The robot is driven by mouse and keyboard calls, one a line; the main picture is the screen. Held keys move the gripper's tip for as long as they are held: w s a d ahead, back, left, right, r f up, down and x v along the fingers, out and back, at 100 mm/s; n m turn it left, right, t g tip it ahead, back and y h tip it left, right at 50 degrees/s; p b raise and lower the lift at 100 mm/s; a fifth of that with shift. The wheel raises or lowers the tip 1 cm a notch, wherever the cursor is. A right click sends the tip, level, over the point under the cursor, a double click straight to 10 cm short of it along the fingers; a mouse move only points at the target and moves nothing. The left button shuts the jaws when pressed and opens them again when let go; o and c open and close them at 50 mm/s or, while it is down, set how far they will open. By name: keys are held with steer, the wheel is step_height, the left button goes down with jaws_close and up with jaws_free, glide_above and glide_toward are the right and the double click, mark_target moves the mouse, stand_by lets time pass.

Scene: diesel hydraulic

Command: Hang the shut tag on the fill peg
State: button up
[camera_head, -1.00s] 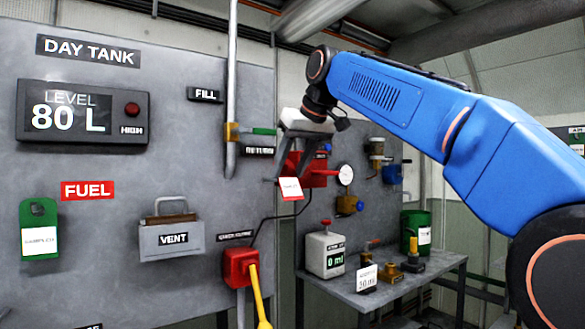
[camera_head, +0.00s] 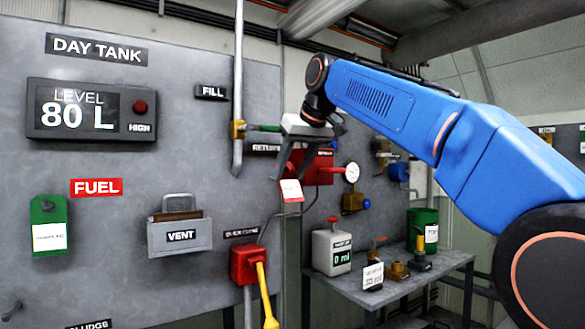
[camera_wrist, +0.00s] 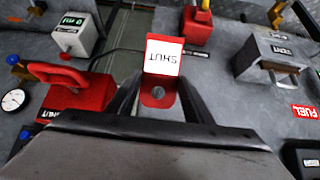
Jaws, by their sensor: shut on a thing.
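The shut tag (camera_wrist: 163,57) has a white face reading "SHUT", upside down in the wrist view, and a red end with a hole. My gripper (camera_wrist: 158,98) is shut on its red end. In the head view the tag (camera_head: 291,190) hangs below my gripper (camera_head: 287,168), in front of the panel near the red valve box. The FILL label (camera_head: 212,91) is on the panel, up and left of my gripper. Beside it run a vertical pipe (camera_head: 238,85) and a brass valve with a green handle (camera_head: 265,128). I cannot make out a fill peg.
A grey VENT box (camera_head: 180,237) and a red box with a yellow lever (camera_head: 248,264) stick out from the panel. A green tag (camera_head: 48,215) hangs at the left. A bench (camera_head: 400,290) with several items stands at the right.

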steer(key=shift+x, duration=1.05)
steer(key=shift+w+a+f+t+y, duration=0.25)
steer(key=shift+w+f+t+y, duration=0.25)
steer(key=shift+t, duration=0.3)
steer(key=shift+w+a+f+t+y, duration=0.2)
steer(key=shift+w+a+t+y, duration=0.1)
steer(key=shift+t+y, duration=0.4)
steer(key=shift+w+a+f+t+y, duration=0.25)
steer(key=shift+w+f+t+y, duration=0.15)
steer(key=shift+t, duration=0.5)
steer(key=shift+f, duration=0.1)
steer(key=o, duration=1)
